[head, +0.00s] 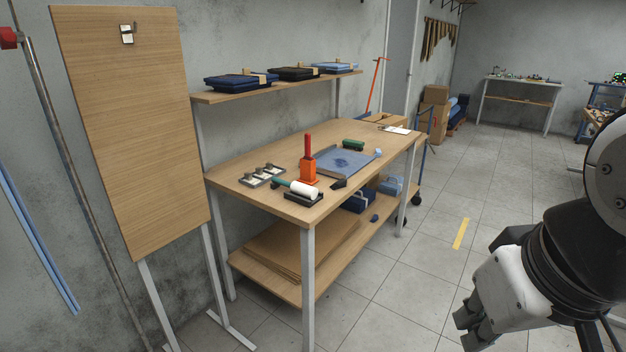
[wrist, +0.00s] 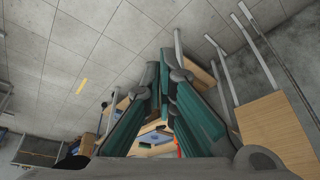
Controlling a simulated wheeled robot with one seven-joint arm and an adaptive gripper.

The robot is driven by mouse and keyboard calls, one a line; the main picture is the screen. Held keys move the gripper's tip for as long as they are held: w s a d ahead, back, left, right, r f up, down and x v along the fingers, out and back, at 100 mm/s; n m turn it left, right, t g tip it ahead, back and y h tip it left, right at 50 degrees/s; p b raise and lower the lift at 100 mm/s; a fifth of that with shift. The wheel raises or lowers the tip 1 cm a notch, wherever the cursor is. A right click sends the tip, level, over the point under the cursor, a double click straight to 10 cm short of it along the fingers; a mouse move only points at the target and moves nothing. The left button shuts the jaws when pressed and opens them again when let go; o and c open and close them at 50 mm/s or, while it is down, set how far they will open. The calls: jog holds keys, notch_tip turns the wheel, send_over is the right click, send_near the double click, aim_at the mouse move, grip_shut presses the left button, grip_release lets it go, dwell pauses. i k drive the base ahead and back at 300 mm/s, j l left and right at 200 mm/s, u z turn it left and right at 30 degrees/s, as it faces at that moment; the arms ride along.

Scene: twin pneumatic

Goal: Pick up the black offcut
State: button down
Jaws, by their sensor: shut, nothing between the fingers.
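A small dark piece (head: 339,183), perhaps the black offcut, lies at the front edge of the workbench (head: 240,178), next to a blue cloth-like sheet (head: 340,162). Another small dark lump (head: 374,218) lies on the bench's lower shelf; I cannot tell for sure which one is the offcut. My gripper (head: 465,328) is low at the right of the head view, over the floor and well apart from the bench. In the wrist view its teal fingers (wrist: 163,72) are shut and empty. The offcut cannot be made out in the wrist view.
A tall wooden board (head: 130,120) stands at left. The tiled floor (head: 410,290) before the bench is clear.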

aim_at(342, 183)
jog(key=i+j, duration=0.1)
jog(key=i, duration=0.6)
jog(key=i+j+z, duration=0.1)
jog(key=i, duration=0.55)
jog(key=i+j, duration=0.2)
jog(key=i, duration=0.5)
